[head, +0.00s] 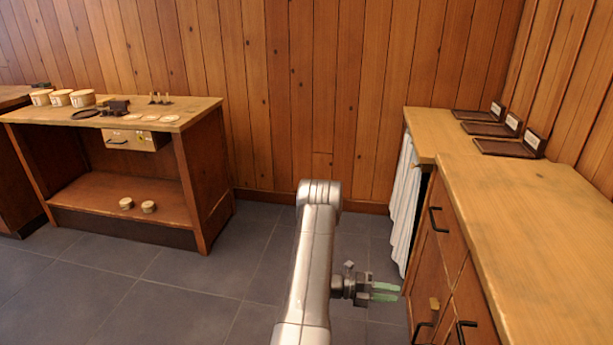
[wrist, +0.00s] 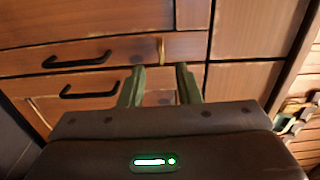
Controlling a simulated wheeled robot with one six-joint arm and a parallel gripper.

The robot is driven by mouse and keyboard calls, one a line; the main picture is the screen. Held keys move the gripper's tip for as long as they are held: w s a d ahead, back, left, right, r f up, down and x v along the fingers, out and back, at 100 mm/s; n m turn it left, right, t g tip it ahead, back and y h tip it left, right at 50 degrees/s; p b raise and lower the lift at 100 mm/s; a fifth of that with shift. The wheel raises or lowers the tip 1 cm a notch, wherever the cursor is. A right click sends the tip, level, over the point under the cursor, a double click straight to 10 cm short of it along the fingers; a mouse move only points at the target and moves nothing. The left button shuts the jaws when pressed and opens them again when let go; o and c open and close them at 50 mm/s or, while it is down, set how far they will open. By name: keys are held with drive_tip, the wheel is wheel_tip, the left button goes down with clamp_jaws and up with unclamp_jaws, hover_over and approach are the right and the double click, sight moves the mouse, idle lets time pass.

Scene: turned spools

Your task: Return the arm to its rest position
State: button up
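My gripper (head: 392,292) hangs to the right of my silver arm in the head view, its two green fingers pointing right, near the front of the right-hand cabinet. In the wrist view my gripper (wrist: 160,70) shows its two fingers apart, with nothing between them. Drawer fronts with black handles lie beyond the fingertips. My arm stands raised in the middle of the head view.
The right-hand counter (head: 540,240) is close to my gripper; three dark trays (head: 507,148) with labels lie at its back. A white curtain (head: 403,205) hangs by it. The left workbench (head: 150,122) holds cups and small parts. Floor between them is clear.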

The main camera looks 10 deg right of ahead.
drive_tip(key=b+x, duration=0.1)
drive_tip(key=x, duration=1)
drive_tip(key=shift+d, duration=0.1)
